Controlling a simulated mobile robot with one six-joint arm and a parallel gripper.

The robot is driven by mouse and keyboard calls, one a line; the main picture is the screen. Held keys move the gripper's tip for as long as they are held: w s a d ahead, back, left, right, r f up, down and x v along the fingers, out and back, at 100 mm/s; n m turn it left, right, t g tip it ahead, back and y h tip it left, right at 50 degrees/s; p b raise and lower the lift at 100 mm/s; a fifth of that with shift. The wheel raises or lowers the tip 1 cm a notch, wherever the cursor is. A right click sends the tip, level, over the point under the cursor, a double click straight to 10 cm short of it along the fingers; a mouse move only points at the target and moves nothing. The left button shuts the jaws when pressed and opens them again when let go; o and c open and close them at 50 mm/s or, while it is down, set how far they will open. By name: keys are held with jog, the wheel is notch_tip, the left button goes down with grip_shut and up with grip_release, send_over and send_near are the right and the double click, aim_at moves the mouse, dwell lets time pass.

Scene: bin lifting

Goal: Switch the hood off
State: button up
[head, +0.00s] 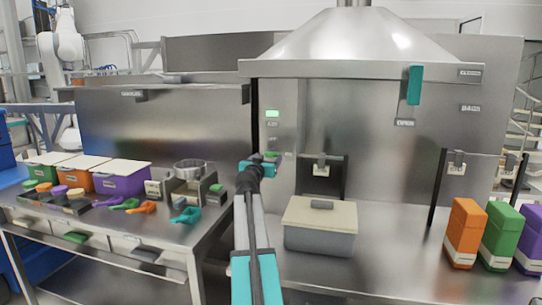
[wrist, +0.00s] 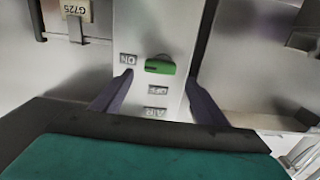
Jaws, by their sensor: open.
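The hood (head: 350,42) is a large metal cone over the back of the right bench. Below its left end a narrow pale control panel (head: 285,128) carries a lit green display (head: 272,113). In the wrist view a green knob (wrist: 160,65) sits on this panel (wrist: 160,25), lying crosswise, with a dark mark at its left end towards the ON label (wrist: 128,59). The OFF label (wrist: 158,90) is below it. My gripper (head: 262,160) is at the panel; in the wrist view its open fingers (wrist: 160,77) stand either side of the knob, apart from it.
A lidded grey bin (head: 320,240) stands on the right bench, close to my arm. Orange (head: 464,235) and green (head: 502,238) boxes stand at the right. A teal handle (head: 414,86) hangs under the hood. The left bench holds coloured bins (head: 122,182) and scoops.

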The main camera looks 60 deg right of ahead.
aim_at(271, 154)
jog(key=shift+p+x, duration=0.35)
jog(key=shift+x, duration=2.15)
jog(key=shift+c, duration=0.4)
jog(key=c, duration=1)
